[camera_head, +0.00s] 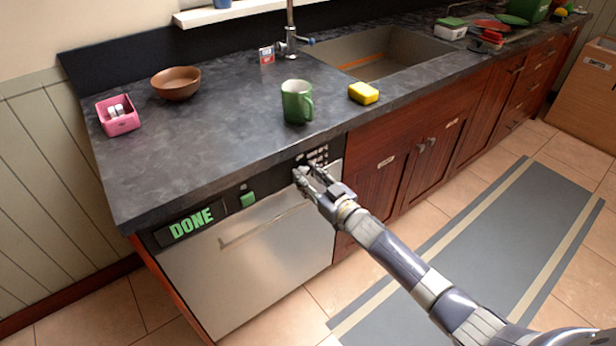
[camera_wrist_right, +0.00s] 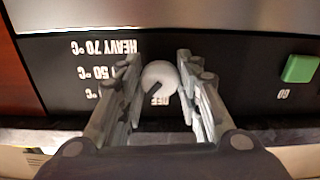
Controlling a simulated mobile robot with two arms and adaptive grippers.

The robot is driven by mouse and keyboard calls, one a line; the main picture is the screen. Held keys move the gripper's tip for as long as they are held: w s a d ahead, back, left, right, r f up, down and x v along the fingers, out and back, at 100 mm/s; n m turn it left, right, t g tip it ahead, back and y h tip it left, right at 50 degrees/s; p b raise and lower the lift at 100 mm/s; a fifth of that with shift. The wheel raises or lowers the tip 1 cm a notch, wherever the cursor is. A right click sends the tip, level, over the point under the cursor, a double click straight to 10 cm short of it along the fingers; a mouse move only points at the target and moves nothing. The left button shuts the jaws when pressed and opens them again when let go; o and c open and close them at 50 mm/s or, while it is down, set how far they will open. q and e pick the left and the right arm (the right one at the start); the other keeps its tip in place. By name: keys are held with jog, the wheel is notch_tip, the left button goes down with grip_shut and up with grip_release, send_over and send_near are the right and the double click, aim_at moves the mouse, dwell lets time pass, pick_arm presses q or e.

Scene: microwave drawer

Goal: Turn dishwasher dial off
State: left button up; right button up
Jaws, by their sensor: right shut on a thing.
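The dishwasher (camera_head: 275,260) is a silver-front unit under the counter, with a dark control strip along its top. Its round white dial (camera_wrist_right: 160,78) shows in the right wrist view, between the two fingers of my right gripper (camera_head: 308,176). The gripper is shut on the dial. A dark mark on the dial points down and left in that view. An upside-down OFF label (camera_wrist_right: 156,100) lies just below the dial, and temperature labels (camera_wrist_right: 103,48) lie to its left. In the head view the gripper hides the dial. My left gripper is not in view.
A green button (camera_head: 248,199) and a green DONE sign (camera_head: 191,223) are on the strip, left of my gripper. A green mug (camera_head: 297,101) stands on the counter above, beside a yellow sponge (camera_head: 363,93). A grey mat (camera_head: 500,235) covers the floor at right.

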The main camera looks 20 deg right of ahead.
jog(key=n, duration=0.4)
jog(key=shift+n+b, duration=0.3)
jog(key=shift+n, duration=1.7)
jog(key=o, duration=1)
jog(key=shift+d, duration=0.1)
jog(key=shift+s+d, duration=0.1)
jog(key=shift+s, duration=0.25)
jog(key=v, duration=1.1)
jog(key=shift+s+r, duration=0.1)
